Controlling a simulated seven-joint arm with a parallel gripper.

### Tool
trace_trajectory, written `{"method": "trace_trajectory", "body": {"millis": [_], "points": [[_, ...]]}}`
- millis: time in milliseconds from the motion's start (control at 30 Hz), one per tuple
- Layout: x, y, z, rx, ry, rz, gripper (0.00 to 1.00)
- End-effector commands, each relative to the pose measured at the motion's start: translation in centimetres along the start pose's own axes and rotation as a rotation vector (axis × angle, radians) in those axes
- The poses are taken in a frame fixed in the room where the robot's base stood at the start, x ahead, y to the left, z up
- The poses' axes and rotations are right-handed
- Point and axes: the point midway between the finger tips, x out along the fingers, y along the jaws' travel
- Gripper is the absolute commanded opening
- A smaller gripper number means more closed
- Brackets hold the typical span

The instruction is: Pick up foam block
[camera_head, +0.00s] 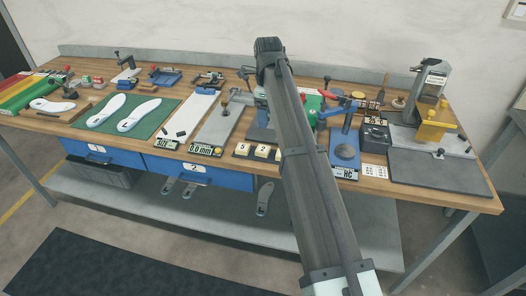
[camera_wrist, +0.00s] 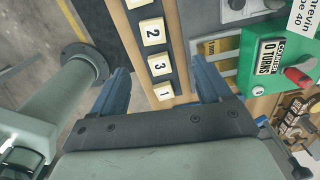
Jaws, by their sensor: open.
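My gripper (camera_wrist: 160,68) shows in the wrist view as two blue fingers spread apart with nothing between them. Beyond its fingertips lies a dark strip with cream numbered tiles (camera_wrist: 160,66) at the bench edge. In the head view my arm stands in front of the middle of the bench and my gripper is hidden behind it. I cannot identify the foam block for certain. Small dark pieces (camera_head: 181,133) lie on the white board (camera_head: 196,112), and small red, green and white blocks (camera_head: 86,80) stand at the back left; I cannot tell whether any is foam.
The wooden bench is crowded. White insoles (camera_head: 140,113) lie on a green mat (camera_head: 167,106) at left. A blue stand (camera_head: 345,150) and a grey machine (camera_head: 433,80) stand at right. In the wrist view a green counter box (camera_wrist: 262,62) is right of my gripper.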

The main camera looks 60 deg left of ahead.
Motion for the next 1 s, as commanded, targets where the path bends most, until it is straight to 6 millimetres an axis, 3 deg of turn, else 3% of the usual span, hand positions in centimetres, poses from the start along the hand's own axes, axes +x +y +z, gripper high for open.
{"method": "trace_trajectory", "body": {"millis": [233, 700, 1000], "points": [[0.6, 0.4, 0.8, 0.025, 0.014, 0.018, 0.78], [7.7, 0.5, 0.7, 0.022, 0.012, 0.016, 0.78], [9.3, 0.8, 0.8, 0.022, 0.012, 0.016, 0.78]]}}
